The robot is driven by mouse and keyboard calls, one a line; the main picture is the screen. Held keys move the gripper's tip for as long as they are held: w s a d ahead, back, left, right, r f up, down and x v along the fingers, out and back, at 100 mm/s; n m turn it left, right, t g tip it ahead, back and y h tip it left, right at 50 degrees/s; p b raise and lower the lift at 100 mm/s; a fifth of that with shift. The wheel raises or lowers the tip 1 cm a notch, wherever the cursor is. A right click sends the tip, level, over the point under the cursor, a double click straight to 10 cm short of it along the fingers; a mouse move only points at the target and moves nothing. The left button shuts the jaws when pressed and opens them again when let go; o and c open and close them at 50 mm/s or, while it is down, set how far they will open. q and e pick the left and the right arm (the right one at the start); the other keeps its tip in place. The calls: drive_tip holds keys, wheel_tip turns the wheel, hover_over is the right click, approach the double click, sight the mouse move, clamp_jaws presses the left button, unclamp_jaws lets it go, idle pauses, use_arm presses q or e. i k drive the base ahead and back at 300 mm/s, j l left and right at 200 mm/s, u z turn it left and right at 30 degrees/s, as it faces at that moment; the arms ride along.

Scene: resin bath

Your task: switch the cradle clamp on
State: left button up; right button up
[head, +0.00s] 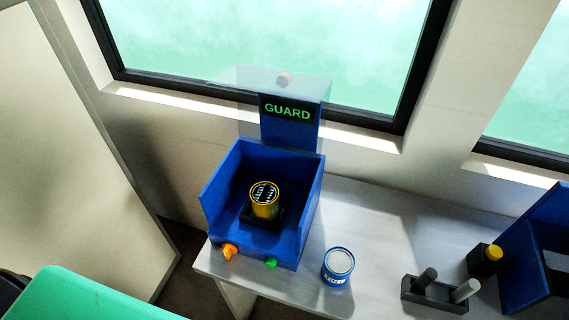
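A blue open-topped box (305,205) stands on the white bench. Inside it a yellow can with a black and white top (265,200) sits upright on a black block, which may be the cradle. An orange knob (230,251) and a green knob (270,263) are on the box's front face. I cannot tell which one works the clamp or how either is set. A panel reading "GUARD" in green (287,110) rises behind the box. Neither of my grippers is in view.
A blue and white can (338,267) stands right of the box on the bench (375,220). A black holder with two grey pegs (436,294), a black block with a yellow button (486,260) and another blue unit (540,255) are farther right. A green surface (85,298) is lower left.

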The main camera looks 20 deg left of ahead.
sight(229, 249)
drive_tip(key=u, duration=1.15)
